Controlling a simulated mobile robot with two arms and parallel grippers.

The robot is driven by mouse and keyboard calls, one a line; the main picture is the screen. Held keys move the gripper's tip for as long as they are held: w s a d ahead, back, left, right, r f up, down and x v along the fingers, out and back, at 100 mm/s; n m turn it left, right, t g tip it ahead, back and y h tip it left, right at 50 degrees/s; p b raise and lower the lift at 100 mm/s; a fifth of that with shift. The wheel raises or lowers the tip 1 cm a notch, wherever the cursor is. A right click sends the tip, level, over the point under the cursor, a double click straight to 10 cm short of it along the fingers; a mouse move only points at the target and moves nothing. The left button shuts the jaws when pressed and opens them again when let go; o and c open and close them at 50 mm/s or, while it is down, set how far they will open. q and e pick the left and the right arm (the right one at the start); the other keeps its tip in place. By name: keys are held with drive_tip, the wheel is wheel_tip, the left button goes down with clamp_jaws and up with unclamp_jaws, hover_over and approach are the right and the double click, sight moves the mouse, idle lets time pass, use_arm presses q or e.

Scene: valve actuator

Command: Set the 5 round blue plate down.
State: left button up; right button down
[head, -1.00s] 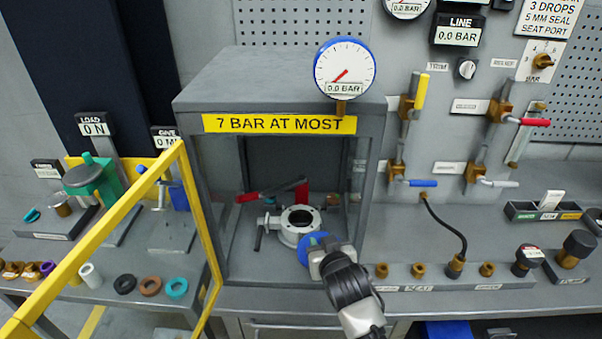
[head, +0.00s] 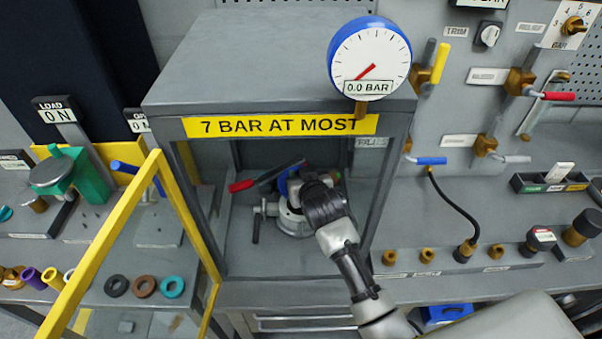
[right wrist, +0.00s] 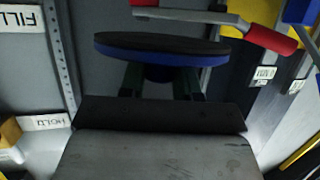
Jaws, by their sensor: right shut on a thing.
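My right gripper (head: 302,186) is inside the grey test cabinet, shut on the round blue plate (head: 282,180). The plate is mostly hidden behind my gripper in the head view. In the right wrist view the plate (right wrist: 160,56) has a blue rim and a dark face, and my gripper (right wrist: 160,82) holds it at its middle. The round metal valve body (head: 290,228) stands on the cabinet floor, just below the gripper and partly covered by it. I cannot tell whether plate and valve body touch. My left gripper is out of view.
The cabinet (head: 160,88) has a yellow label and a gauge reading 0.0 BAR (head: 369,60). A red-ended lever (head: 242,186) lies close behind the valve. A yellow guard frame (head: 92,250) stands at left. Brass fittings (head: 427,256) line the bench at right.

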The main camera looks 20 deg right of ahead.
drive_tip(key=shift+r, duration=0.15)
drive_tip(key=shift+w, duration=0.1)
drive_tip(key=shift+w+f+b, duration=0.2)
drive_tip(key=shift+f+b, duration=0.15)
drive_tip(key=shift+f, duration=1.1)
drive_tip(key=shift+f+b, duration=1.15)
drive_tip(key=shift+f, duration=0.5)
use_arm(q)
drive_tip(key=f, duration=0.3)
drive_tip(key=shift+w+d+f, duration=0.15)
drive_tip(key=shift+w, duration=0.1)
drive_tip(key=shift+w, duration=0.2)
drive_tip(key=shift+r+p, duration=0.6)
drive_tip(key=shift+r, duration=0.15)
